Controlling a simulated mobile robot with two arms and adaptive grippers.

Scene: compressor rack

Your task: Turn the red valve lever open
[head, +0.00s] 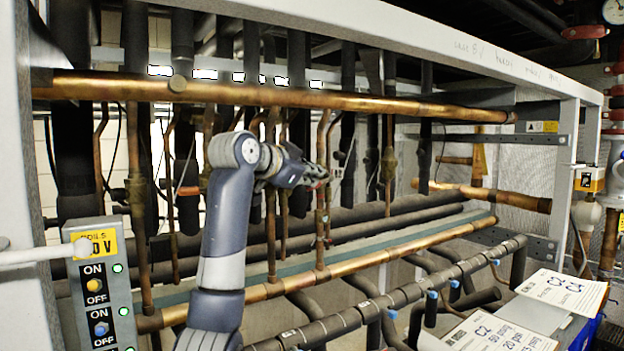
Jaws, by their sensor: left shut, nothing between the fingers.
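A small red lever-like piece (187,190) sits on a dark vertical pipe left of my left arm. Several red fittings also show at the right edge, among them a flat red piece (586,32) near a gauge. I cannot tell which of these is the task's valve lever, or how far it is turned. My left gripper (325,177) is shut and empty. It points right, in front of the vertical copper pipes and below the upper copper pipe, apart from the red pieces. My right gripper is not in view.
A long copper pipe (300,97) crosses above my left gripper and another (350,265) runs below it. A switch box (100,285) stands at the lower left. Paper sheets (562,290) lie at the lower right. Grey frame posts (588,150) bound the rack.

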